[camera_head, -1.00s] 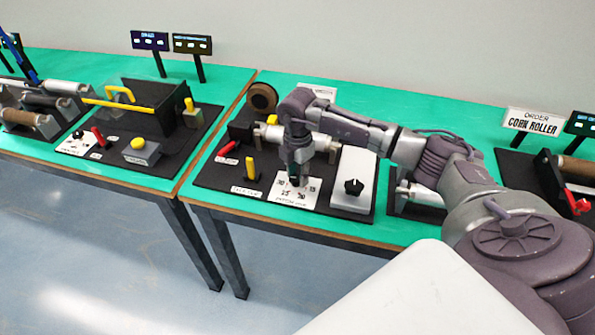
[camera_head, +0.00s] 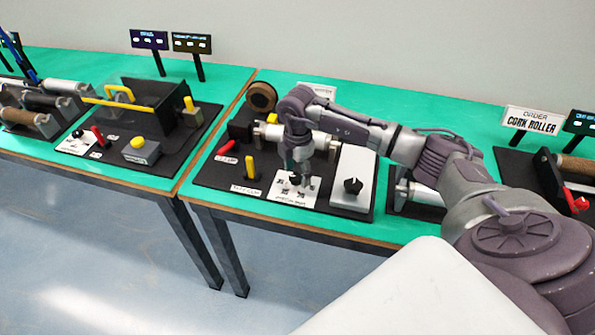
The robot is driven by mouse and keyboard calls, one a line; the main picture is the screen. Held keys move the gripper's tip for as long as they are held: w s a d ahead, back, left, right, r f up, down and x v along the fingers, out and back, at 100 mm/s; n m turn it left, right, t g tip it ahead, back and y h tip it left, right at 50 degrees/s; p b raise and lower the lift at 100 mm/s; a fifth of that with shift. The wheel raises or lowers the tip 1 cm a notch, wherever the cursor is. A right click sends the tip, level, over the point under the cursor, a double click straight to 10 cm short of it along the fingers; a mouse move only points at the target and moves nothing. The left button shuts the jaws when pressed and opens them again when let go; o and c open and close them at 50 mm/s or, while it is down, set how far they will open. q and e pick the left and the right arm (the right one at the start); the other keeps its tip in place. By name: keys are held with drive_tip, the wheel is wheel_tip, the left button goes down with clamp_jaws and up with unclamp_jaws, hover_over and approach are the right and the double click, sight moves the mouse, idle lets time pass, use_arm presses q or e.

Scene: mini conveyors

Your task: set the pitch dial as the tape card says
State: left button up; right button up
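The pitch dial's white plate (camera_head: 285,198) lies at the front of the black machine board on the right table, with small numbers around its middle. My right gripper (camera_head: 297,180) points down over the middle of this plate. My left gripper is out of view.
Beside the plate stand a white box with a black knob (camera_head: 353,185), a yellow lever (camera_head: 250,167) and a red lever (camera_head: 226,147). A brown roll (camera_head: 262,97) stands behind. An order card reading "CORK ROLLER" (camera_head: 533,121) is at the right. Green table (camera_head: 235,208) shows around the board.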

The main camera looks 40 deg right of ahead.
sight(297, 175)
wheel_tip(297, 175, up, 12)
idle(0.6)
drive_tip(key=shift+f, duration=0.1)
idle(0.4)
